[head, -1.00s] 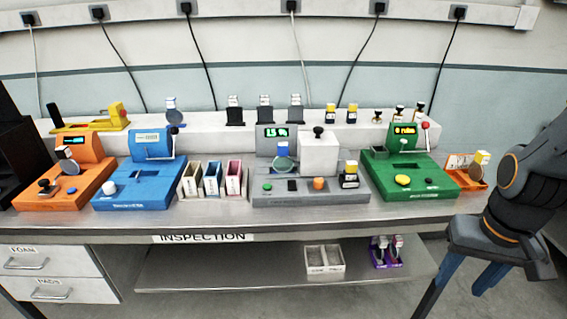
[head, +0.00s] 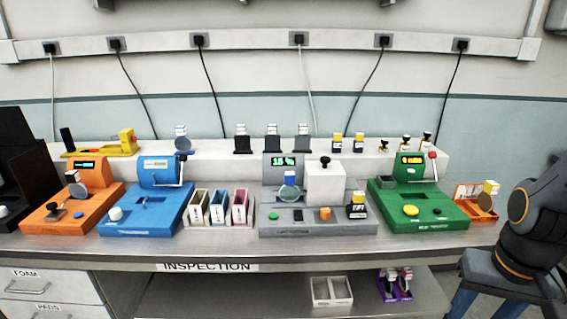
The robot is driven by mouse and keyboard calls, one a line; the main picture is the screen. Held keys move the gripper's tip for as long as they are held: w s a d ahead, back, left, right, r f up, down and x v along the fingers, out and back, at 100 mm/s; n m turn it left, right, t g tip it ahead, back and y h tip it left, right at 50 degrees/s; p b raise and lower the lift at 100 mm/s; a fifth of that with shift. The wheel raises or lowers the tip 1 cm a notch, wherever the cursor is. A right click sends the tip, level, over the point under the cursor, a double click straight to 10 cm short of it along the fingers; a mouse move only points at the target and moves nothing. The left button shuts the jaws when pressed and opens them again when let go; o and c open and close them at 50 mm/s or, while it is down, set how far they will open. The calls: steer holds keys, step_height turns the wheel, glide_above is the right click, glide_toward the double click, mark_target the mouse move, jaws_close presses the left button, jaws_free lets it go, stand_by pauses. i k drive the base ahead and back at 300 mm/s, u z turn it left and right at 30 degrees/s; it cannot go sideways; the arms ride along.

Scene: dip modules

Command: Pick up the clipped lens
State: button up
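My gripper is not in view; only dark arm links show at the right edge.
The blue machine (head: 130,220), the green machine (head: 440,212) and three narrow bins (head: 219,208) crowd the bench. A bare strip of bench (head: 400,239) runs along the front edge. A lower shelf (head: 230,296) holds a white divided box (head: 331,291) and a purple holder (head: 394,287).

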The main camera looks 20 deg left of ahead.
mark_target(289, 193)
steer(key=k, duration=0.4)
steer(key=u, duration=1.7)
steer(key=i, duration=0.65)
steer(key=z, duration=0.75)
steer(key=i, duration=1)
steer(key=z, duration=0.2)
